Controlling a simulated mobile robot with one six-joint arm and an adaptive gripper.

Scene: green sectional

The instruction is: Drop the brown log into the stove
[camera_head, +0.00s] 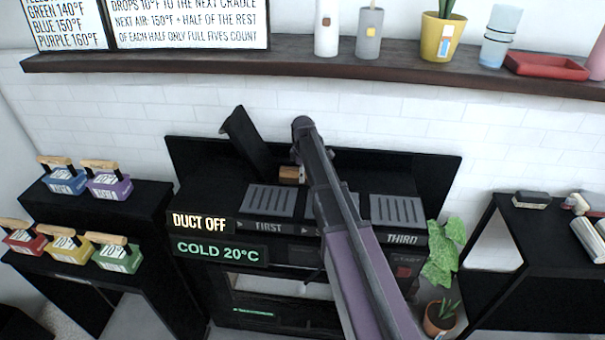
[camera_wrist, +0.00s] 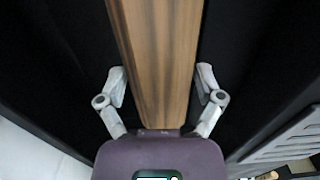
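The brown log (camera_wrist: 157,60) fills the middle of the wrist view, running from the top edge down to my palm. My gripper (camera_wrist: 160,88) has one finger on each side of it, with the pads close against its sides, and appears shut on it. In the head view a short piece of brown wood (camera_head: 289,174) shows beside my gripper (camera_head: 300,165); the rest is hidden by my arm. The black stove (camera_head: 205,190) stands below, with a tilted black flap (camera_head: 245,140) at its top left. Its signs read "DUCT OFF" and "COLD 20°C".
Slotted grey plates (camera_head: 270,201) lie along the stove's top, marked FIRST and THIRD; my arm covers the middle. A dark shelf (camera_head: 300,62) with bottles and pots runs above. Coloured handled blocks (camera_head: 108,186) stand on black stands at left. A black table (camera_head: 530,225) and plants stand at right.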

